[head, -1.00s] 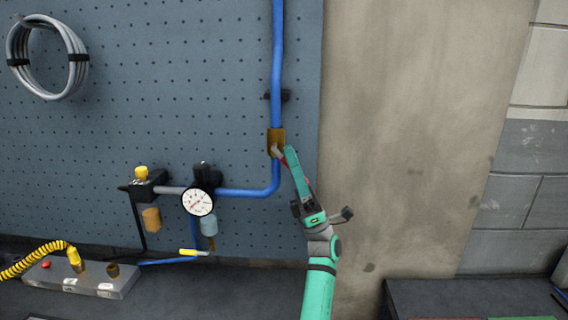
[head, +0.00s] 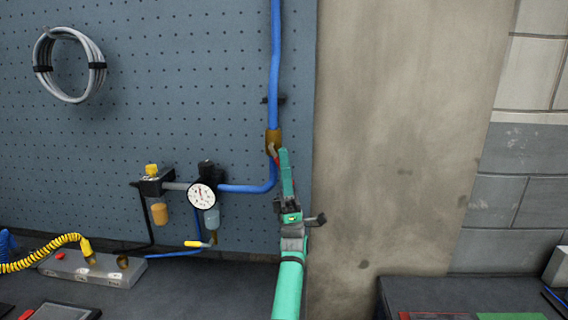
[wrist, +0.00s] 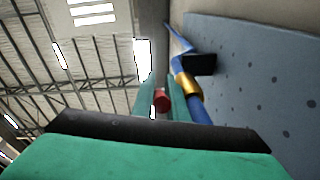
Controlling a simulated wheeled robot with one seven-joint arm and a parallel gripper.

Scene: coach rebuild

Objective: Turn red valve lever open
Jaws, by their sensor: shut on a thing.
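The brass valve body (head: 273,138) sits on the vertical blue pipe, near the right edge of the pegboard. Its lever (head: 276,158), with a red grip, points down and slightly right from the valve. My gripper (head: 281,157) reaches up from below and is shut on the lever, its green fingers covering part of it. In the wrist view, the red lever end (wrist: 161,100) lies between the two fingers (wrist: 160,97). The brass valve body (wrist: 187,84) is just right of them there.
A pressure gauge (head: 201,196) and regulator (head: 156,181) are mounted left of the valve. A coiled grey hose (head: 41,68) hangs at upper left. A dark bench holds a grey block (head: 75,266) with a yellow coiled hose. Bare wall (head: 390,130) lies right of the pegboard.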

